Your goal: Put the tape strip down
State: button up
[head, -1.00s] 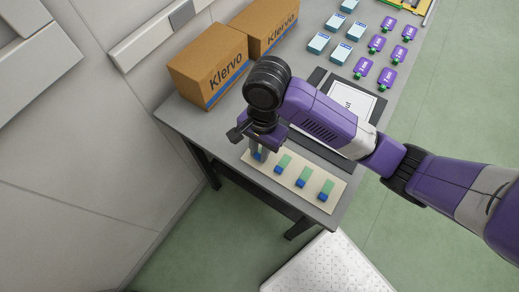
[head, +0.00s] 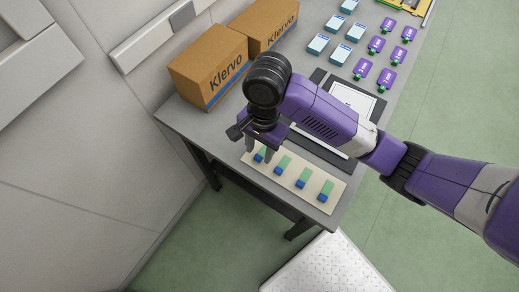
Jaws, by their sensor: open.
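Several tape strips, each green with a blue end, lie in a row on a beige board at the near end of the table. The leftmost tape strip (head: 259,157) lies on the board (head: 333,192) just below my gripper (head: 260,151), partly hidden by it. The other strips (head: 280,166), (head: 303,179), (head: 325,192) lie to its right. My gripper points down with its fingers apart, and nothing shows held between them.
Two cardboard boxes (head: 208,68) (head: 262,25) stand at the back left of the grey table (head: 184,117). A dark-framed white sheet (head: 357,100) lies behind my arm. The table's near edge is close to the board.

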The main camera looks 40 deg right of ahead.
aim_at(262, 154)
notch_tip(262, 154, up, 11)
jog(key=d+p, duration=0.1)
jog(key=p, duration=0.2)
jog(key=w+a+r+n+t+y, duration=0.1)
jog(key=w+a+r+t+y, duration=0.25)
jog(key=a, duration=0.45)
jog(key=w+a+r+n+t+y, duration=0.15)
jog(key=a+r+t, duration=0.25)
jog(key=a, duration=0.4)
jog(key=w+a+r+t+y, duration=0.3)
jog(key=w+a+y, duration=0.1)
jog(key=a, duration=0.4)
jog(key=s+d+f+n+t+h, duration=0.1)
jog(key=s+d+f+t+h, duration=0.1)
jog(key=s+d+f+h, duration=0.45)
jog(key=s+d+f+n+t+h, duration=0.1)
jog(key=s+d+f+t+h, duration=0.15)
jog(key=s+d, duration=0.5)
jog(key=s+d+r+n, duration=0.1)
jog(key=s+d+n, duration=0.3)
jog(key=s, duration=0.4)
jog(key=s+d+r+n+h, duration=0.1)
jog(key=s+d+n, duration=0.4)
jog(key=s, duration=0.3)
jog(key=shift+r+n, duration=0.4)
jog(key=shift+n, duration=0.05)
jog(key=shift+s+f, duration=0.1)
jog(key=shift+f, duration=0.05)
